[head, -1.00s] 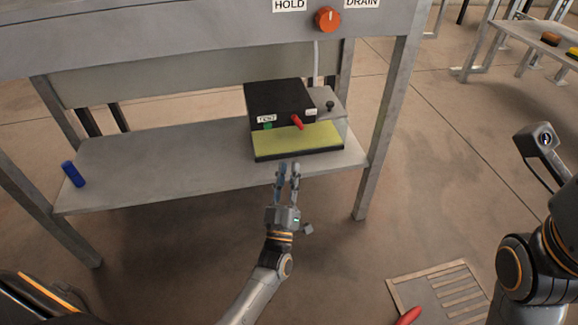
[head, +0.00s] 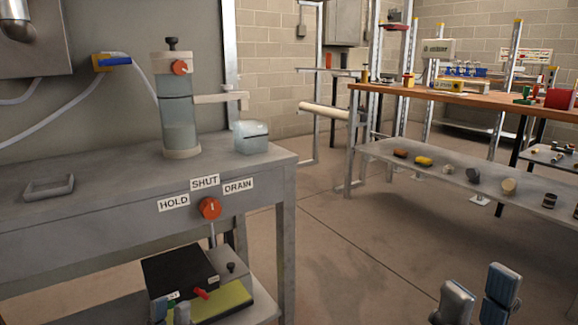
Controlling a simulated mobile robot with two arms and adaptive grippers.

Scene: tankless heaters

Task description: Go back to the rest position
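My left gripper (head: 170,311) shows only its fingertips at the bottom edge, in front of the black box. The fingertips are apart with nothing seen between them. My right gripper (head: 477,296) is at the bottom right over the floor, fingers apart and empty. The rest of both grippers is out of view. The black test box (head: 180,270) with a red lever (head: 200,293) and a yellow-green base sits on the lower shelf of the grey bench.
The grey bench (head: 90,203) carries an orange knob (head: 209,208) below the SHUT label, between HOLD and DRAIN. A clear cylinder (head: 179,118) and a small glassy block (head: 251,137) stand on top. A cluttered wooden-topped workbench (head: 400,96) is at the right. Floor between them is clear.

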